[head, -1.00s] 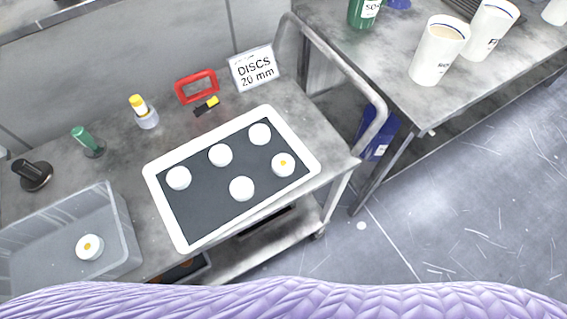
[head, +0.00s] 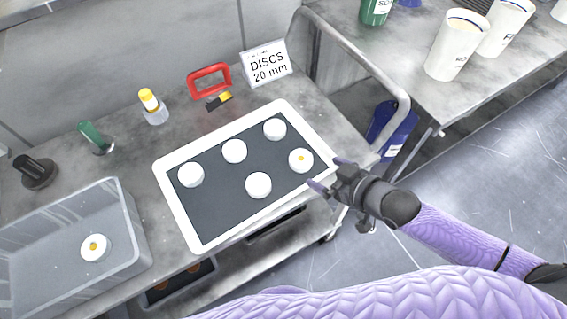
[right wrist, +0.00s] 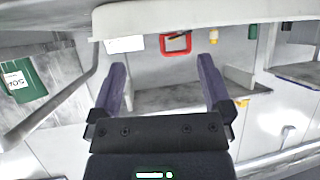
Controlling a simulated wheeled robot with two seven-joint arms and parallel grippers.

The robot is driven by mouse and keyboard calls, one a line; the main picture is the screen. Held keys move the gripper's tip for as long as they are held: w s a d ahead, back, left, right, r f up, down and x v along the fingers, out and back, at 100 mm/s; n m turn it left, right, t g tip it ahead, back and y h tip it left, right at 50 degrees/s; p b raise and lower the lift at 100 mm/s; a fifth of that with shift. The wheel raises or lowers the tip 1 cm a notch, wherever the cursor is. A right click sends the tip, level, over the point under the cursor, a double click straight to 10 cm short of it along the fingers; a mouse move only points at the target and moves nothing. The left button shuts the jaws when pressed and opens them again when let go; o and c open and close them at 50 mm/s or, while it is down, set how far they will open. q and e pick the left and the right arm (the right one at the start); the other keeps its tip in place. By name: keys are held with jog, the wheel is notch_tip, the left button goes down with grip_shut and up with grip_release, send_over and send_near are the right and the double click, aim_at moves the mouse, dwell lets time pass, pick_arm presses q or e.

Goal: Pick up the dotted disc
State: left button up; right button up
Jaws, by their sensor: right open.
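A white disc with an orange dot (head: 301,160) lies at the right end of the dark mat in the white-rimmed tray (head: 176,215). Another white disc with an orange dot (head: 95,247) is in the clear bin (head: 128,262) at the left. Several plain white discs (head: 258,185) share the tray. My right gripper (head: 330,174) is open and empty, just right of the tray's dotted disc and by the tray's right edge. Its two spread fingers also show in the right wrist view (right wrist: 164,80), where no disc is visible. My left gripper is not in view.
White cups (head: 457,45) stand on the table at right.

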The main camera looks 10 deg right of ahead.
aim_at(301, 159)
jog(key=b+x, duration=0.3)
jog(key=x, duration=0.5)
jog(key=shift+d+f, duration=0.15)
jog(key=shift+w, duration=0.35)
jog(key=c, duration=1.1)
